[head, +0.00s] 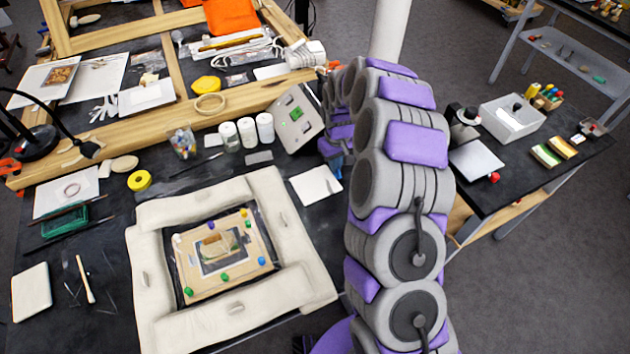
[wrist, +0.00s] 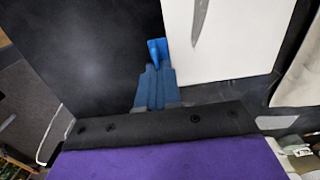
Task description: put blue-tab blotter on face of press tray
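My gripper (wrist: 157,55) shows in the wrist view as narrow blue fingers over a dark surface. They sit beside the left edge of a white sheet (wrist: 230,50), and I see nothing between them; their gap cannot be made out. In the head view my gripper is mostly hidden behind my arm, near a white square pad (head: 316,185) and a tilted grey panel (head: 291,135) with a green piece. I cannot make out a blue tab on any pad. A padded cream frame (head: 150,250) surrounds a board (head: 195,290) with coloured pegs and a fragment; which item is the press tray is unclear.
White jars (head: 246,131), a yellow tape roll (head: 139,180) and a black lamp (head: 38,140) stand behind the padded frame. Another white pad (head: 31,292) lies at the left. A side table (head: 530,185) at right holds a white bin (head: 512,118). Dark tabletop shows around the frame.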

